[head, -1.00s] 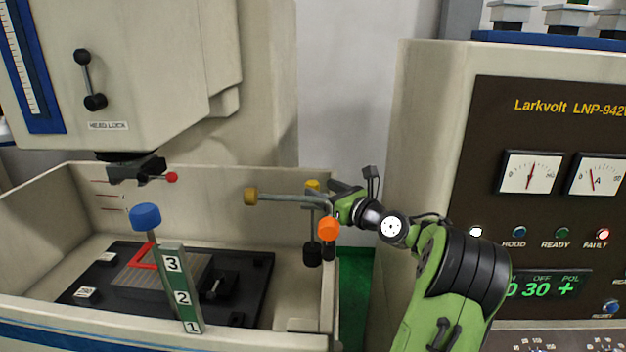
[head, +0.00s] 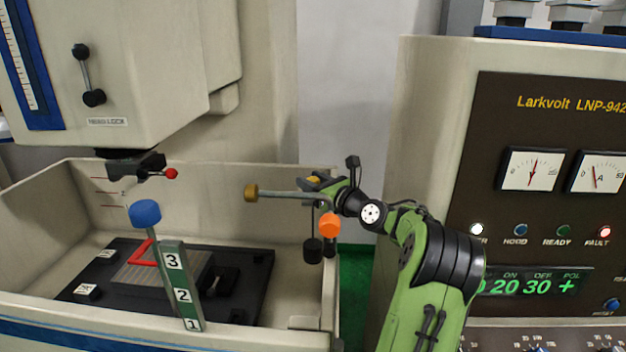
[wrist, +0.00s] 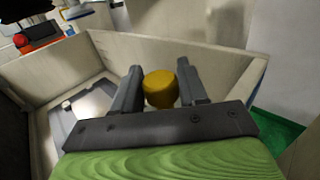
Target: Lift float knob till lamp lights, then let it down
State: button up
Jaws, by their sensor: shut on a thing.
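A yellow knob (head: 313,181), which I take for the float knob, stands near the tank's right wall in the head view, partly hidden by my gripper (head: 316,184). In the wrist view the yellow knob (wrist: 160,88) sits between the two fingers, and my gripper (wrist: 161,90) is shut on it. A black float (head: 313,251) hangs below on a thin rod. The READY lamp (head: 563,231) is dark green and the HOOD lamp (head: 520,230) dark blue.
An orange knob (head: 329,224) is just below my gripper, and a brass-ended rod (head: 252,193) reaches left from beside it. The tank wall (head: 60,187) surrounds a black work plate. A numbered post (head: 178,285) with a blue knob (head: 145,213) stands at the front.

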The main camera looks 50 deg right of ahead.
jog(key=shift+r, duration=1.3)
jog(key=shift+f, duration=0.15)
dwell(0.7)
jog(key=shift+f+b, duration=0.65)
jog(key=shift+f, duration=0.5)
jog(key=o, duration=0.7)
jog(key=shift+s+a, duration=0.2)
jog(key=shift+s, duration=1.3)
jog(key=shift+s+a, duration=0.15)
jog(key=shift+s, duration=1.3)
jog(key=s, duration=0.3)
jog(key=s+a+p, duration=0.1)
jog(key=s, duration=0.6)
jog(key=shift+a, duration=0.2)
